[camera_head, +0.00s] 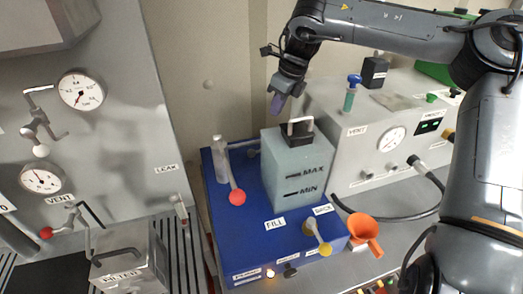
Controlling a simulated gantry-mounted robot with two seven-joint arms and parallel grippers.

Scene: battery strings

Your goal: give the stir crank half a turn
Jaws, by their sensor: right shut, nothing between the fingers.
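No label reading "stir" is legible, so I cannot tell for sure which part is the stir crank. A black block with a pale handle (300,126) sits on top of the grey tank (290,167) marked MAX and MIN. A metal crank with a white ball (41,150) is on the left panel. My right gripper (277,105) is shut and empty, pointing down above the tank's back edge, left of the black block. It looks apart from the block, though the depth is hard to judge. My left gripper is not in view.
The tank stands on a blue base (241,237) with a red-knobbed lever (237,197), a yellow-knobbed lever (325,249) and a clear cylinder (220,160). A grey gauge box (357,140) stands behind. A filter box (127,255) is at lower left.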

